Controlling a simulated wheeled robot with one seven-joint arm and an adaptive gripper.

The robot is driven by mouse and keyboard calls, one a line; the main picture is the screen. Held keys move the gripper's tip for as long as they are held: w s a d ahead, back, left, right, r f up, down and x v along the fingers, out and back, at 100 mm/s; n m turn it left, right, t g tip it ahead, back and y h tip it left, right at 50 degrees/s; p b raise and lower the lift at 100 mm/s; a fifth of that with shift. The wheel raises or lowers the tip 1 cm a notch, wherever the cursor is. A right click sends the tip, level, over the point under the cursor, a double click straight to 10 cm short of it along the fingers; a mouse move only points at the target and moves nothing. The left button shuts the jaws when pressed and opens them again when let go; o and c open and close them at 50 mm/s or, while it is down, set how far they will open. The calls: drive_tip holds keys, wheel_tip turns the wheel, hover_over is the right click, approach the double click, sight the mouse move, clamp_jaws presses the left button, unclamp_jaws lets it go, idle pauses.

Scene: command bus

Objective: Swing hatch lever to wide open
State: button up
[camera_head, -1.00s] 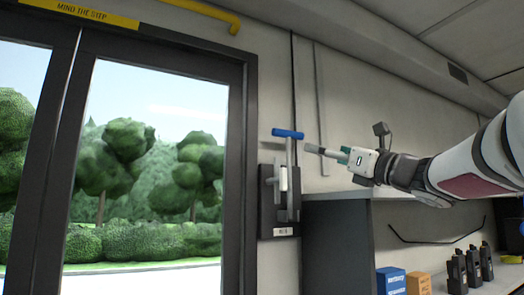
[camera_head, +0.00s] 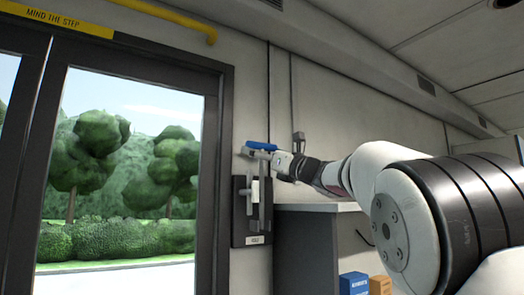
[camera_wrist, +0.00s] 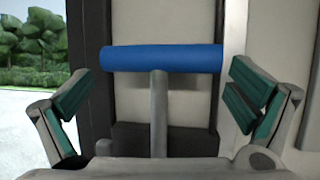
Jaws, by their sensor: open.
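The hatch lever has a blue crossbar handle (camera_head: 262,146) on a grey stem (camera_head: 262,205), which stands upright in front of a dark wall plate (camera_head: 238,222) beside the door. My gripper (camera_head: 265,154) is at the top of the lever, close to the blue handle. In the wrist view the blue handle (camera_wrist: 160,58) lies level across the space ahead of the open, teal-padded fingers (camera_wrist: 162,92), one on each side. The grey stem (camera_wrist: 159,115) runs down between them. I cannot tell whether any finger touches the handle.
A glazed door (camera_head: 125,150) with a dark frame is to the left. A grey shelf unit (camera_head: 310,208) stands right of the lever, below my arm, with a blue box (camera_head: 353,283) and an orange box (camera_head: 380,285) inside. A yellow rail (camera_head: 165,15) runs above the door.

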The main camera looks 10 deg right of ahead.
drive_tip(key=shift+w, duration=0.1)
drive_tip(key=c, duration=1.3)
drive_tip(key=shift+c, duration=0.2)
drive_tip(key=shift+b, duration=0.75)
